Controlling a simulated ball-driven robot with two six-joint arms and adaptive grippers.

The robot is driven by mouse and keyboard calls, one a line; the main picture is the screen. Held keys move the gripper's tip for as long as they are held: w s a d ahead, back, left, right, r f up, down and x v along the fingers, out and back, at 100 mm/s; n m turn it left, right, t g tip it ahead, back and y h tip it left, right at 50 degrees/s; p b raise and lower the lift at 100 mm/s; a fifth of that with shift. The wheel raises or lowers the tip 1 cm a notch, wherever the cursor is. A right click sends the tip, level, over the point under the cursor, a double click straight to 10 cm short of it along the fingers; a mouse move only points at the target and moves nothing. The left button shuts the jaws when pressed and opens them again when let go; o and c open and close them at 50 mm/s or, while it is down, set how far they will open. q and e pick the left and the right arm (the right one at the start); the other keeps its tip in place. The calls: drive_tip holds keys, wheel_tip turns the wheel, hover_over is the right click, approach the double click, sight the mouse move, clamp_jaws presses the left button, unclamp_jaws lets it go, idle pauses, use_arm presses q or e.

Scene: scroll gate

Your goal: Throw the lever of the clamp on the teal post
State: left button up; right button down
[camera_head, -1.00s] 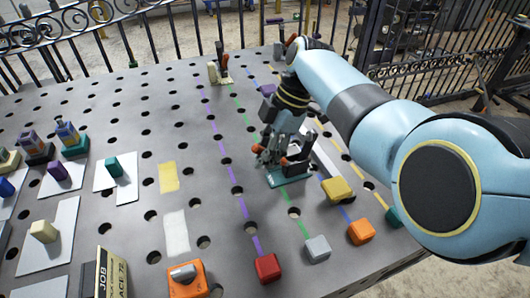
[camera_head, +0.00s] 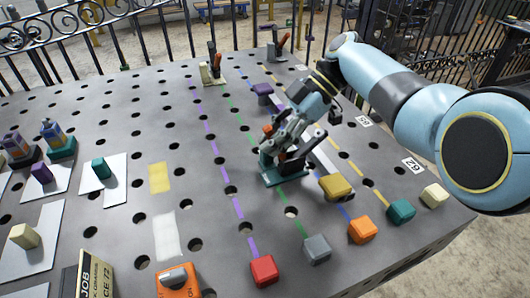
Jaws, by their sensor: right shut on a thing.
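A dark clamp on a teal base (camera_head: 290,172) stands on the perforated table, on the green line near the middle. My right gripper (camera_head: 284,138) reaches down from the upper right and is at the clamp. It is shut on the clamp's lever, whose orange-red tip (camera_head: 267,130) shows beside the fingers. The fingers hide much of the clamp, so the lever's exact angle is unclear. My left gripper is not in view.
A yellow block (camera_head: 336,186) sits close to the right of the clamp. Red (camera_head: 264,270), grey (camera_head: 317,249) and orange (camera_head: 362,230) blocks line the front. Other clamps stand at the back, one on a cream base (camera_head: 211,72).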

drive_tip(key=shift+w+d+r+g+y+b, duration=0.1)
drive_tip(key=shift+w+d+g+y+b, duration=0.1)
drive_tip(key=shift+d+y+b, duration=0.45)
drive_tip(key=shift+w+d+g+y+b, duration=0.15)
drive_tip(key=shift+y+b, duration=0.1)
drive_tip(key=shift+b, duration=0.75)
drive_tip(key=shift+d+r+y+b, duration=0.1)
drive_tip(key=shift+r+y+b, duration=0.1)
drive_tip(key=shift+y+b, duration=0.15)
drive_tip(key=c, duration=1.2)
unclamp_jaws()
drive_tip(key=shift+c, duration=0.2)
drive_tip(key=shift+w+d+r, duration=0.1)
drive_tip(key=shift+d+r, duration=0.05)
drive_tip(key=shift+d, duration=0.1)
drive_tip(key=v, duration=1.1)
drive_tip(key=shift+w+d+r, duration=0.1)
drive_tip(key=shift+d+r, duration=0.05)
